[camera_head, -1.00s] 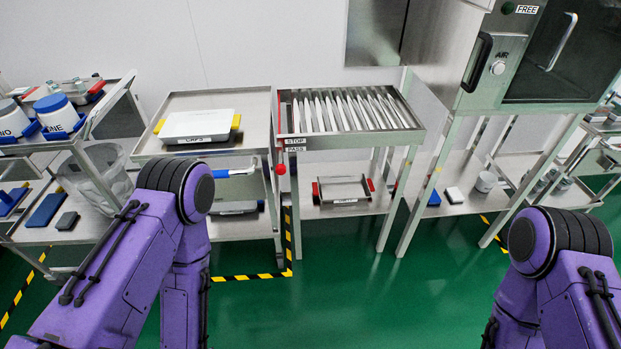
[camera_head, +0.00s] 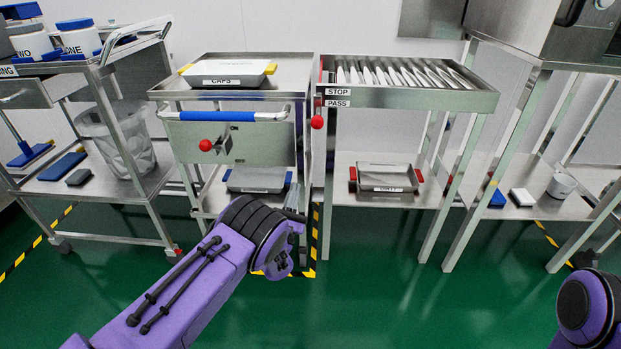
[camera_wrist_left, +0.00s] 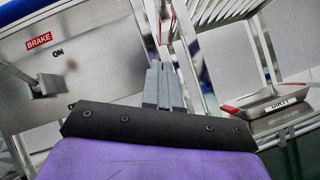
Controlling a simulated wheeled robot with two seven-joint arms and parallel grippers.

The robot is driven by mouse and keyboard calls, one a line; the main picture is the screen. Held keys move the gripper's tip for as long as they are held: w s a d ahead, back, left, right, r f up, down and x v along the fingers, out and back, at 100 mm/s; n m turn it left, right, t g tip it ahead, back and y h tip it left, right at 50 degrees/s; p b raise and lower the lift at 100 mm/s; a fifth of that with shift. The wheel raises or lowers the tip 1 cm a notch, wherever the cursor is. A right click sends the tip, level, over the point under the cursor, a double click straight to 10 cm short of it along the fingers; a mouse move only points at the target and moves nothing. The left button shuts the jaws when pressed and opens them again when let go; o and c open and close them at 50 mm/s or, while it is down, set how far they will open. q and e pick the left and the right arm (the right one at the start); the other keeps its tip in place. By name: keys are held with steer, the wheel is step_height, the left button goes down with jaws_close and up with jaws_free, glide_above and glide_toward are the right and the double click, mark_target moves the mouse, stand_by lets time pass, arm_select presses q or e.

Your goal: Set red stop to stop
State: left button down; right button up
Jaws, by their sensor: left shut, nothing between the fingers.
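The red stop shows as a red ball knob (camera_head: 317,122) at the left front corner of the slatted roller rack (camera_head: 410,98). It hangs just below and left of the PASS label (camera_head: 337,103); the STOP label (camera_head: 338,91) is above that. My left gripper (camera_head: 294,213) is low in front of the gap between cart and rack, below the knob and apart from it. In the left wrist view its grey fingers (camera_wrist_left: 160,85) are together and empty. Red edges show beyond them, but I cannot tell whether they are the stop. My right gripper is out of view.
A cart (camera_head: 228,115) with a blue handle, a second red knob (camera_head: 206,145) and a CAPS tray (camera_head: 228,80) stands left of the rack. Its BRAKE label (camera_wrist_left: 38,41) shows in the wrist view. A red-handled tray (camera_head: 387,178) sits on the rack's lower shelf.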

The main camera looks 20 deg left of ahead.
arm_select(q)
steer(key=shift+w+d+r+n+t+h, duration=0.25)
steer(key=shift+d+r+n+t, duration=0.15)
steer(key=shift+n, duration=0.2)
steer(key=shift+w+d+r+n+t+h, duration=0.25)
steer(key=shift+r+n+t, duration=0.15)
steer(key=shift+n, duration=0.2)
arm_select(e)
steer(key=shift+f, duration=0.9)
arm_select(q)
steer(key=shift+y, duration=0.3)
steer(key=s+r+b+x, duration=0.1)
steer(key=r+b+x, duration=0.1)
steer(key=x, duration=1)
steer(key=shift+d+r, duration=0.2)
steer(key=shift+d, duration=0.3)
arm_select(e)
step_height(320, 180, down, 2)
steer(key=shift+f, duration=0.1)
arm_select(q)
steer(key=shift+s, duration=0.15)
